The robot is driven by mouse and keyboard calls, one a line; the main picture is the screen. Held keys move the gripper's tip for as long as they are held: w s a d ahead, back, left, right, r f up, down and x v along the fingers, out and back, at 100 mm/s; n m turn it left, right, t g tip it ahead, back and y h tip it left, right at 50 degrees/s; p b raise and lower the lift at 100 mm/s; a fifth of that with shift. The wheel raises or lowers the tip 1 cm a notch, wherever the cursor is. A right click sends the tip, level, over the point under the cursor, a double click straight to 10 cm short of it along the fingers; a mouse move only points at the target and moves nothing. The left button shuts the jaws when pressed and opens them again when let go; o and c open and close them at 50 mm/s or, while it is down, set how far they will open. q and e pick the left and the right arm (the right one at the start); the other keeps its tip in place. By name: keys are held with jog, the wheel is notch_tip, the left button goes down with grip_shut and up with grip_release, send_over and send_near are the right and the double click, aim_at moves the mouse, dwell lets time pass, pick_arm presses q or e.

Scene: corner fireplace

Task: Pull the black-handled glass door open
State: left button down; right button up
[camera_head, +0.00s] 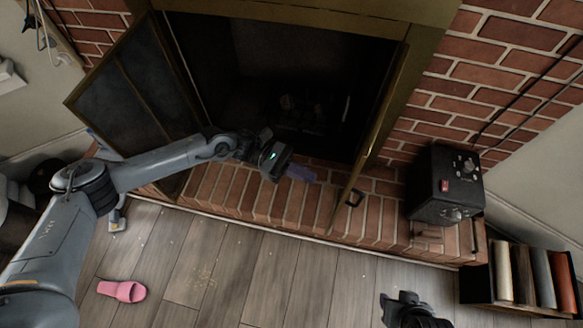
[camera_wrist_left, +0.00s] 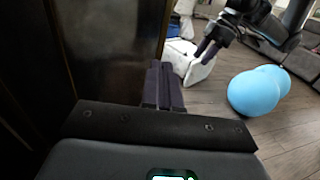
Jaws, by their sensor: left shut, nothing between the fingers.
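The black-handled glass door (camera_head: 383,118) of the fireplace stands swung outward, seen nearly edge-on with its brass frame. In the left wrist view a dark glass panel (camera_wrist_left: 110,50) with a brass edge fills the left side, probably this door. My left gripper (camera_head: 302,173) is shut and empty, left of the door over the brick hearth; its purple fingers show in the wrist view (camera_wrist_left: 165,85). My right gripper (camera_head: 388,300) is low in the head view, away from the door; its fingers also show in the wrist view (camera_wrist_left: 207,48).
Another glass door (camera_head: 125,85) stands open at the left. A black box with knobs (camera_head: 445,185) sits on the hearth at the right, near a book crate (camera_head: 530,278). A pink slipper (camera_head: 121,291) lies on the otherwise open wooden floor.

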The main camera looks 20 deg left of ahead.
pick_arm(q)
jog(key=s+d+b, duration=0.1)
jog(key=d, duration=0.6)
jog(key=shift+d, duration=0.2)
pick_arm(e)
jog(key=shift+f, duration=0.7)
pick_arm(q)
jog(key=shift+s, duration=0.1)
pick_arm(e)
jog(key=shift+s, duration=0.1)
